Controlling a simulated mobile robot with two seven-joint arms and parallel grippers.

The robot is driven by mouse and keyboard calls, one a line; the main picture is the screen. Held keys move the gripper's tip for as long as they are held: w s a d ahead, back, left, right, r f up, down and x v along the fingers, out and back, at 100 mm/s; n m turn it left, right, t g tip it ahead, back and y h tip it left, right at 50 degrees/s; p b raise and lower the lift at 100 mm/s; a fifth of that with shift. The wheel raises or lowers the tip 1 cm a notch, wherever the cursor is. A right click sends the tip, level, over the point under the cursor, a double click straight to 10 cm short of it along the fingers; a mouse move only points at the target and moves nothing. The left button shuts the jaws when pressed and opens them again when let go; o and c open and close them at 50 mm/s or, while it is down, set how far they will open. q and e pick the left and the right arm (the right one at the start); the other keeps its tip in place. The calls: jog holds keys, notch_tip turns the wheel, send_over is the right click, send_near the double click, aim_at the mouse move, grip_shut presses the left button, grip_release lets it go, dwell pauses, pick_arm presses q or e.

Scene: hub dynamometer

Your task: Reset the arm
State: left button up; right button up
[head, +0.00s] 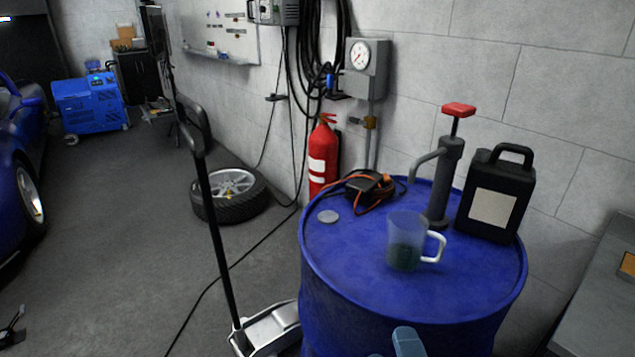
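A dark, narrow part with a pale piece, which looks like my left gripper (14,326), shows at the lower left edge over the floor. It is cut off by the frame and its fingers are too small to read. A rounded blue-grey part (408,342) stands at the bottom edge in front of the blue drum (345,262). It may belong to my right arm; whether its fingers are open or shut does not show. I see nothing held in either.
On the drum stand a jug (405,240) with dark green contents, a red-handled pump (440,190), a black canister (497,197), a grey disc (328,216) and an orange-cabled box (370,187). A floor jack (268,328) stands left of it.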

jog(key=s+d+f+n+g+y, duration=0.1)
jog(key=s+d+f+n+g, duration=0.15)
jog(key=f+n, duration=0.4)
jog(key=s+d+f+n+g, duration=0.1)
jog(key=f+n+g, duration=0.25)
jog(key=n, duration=0.55)
jog(key=s+d+f+n+g+h, duration=0.1)
jog(key=s+d+f+n+h, duration=0.1)
jog(key=s+d+f, duration=0.2)
jog(key=s+d+f+n+g+h, duration=0.1)
jog(key=s+d+f+n+g, duration=0.1)
jog(key=d+f, duration=0.4)
jog(key=s+d+n, duration=0.1)
jog(key=s+d, duration=0.1)
jog(key=d, duration=0.1)
jog(key=shift+s+f+h+p, duration=0.15)
jog(key=shift+s+h+p, duration=0.05)
jog(key=shift+h+p, duration=0.2)
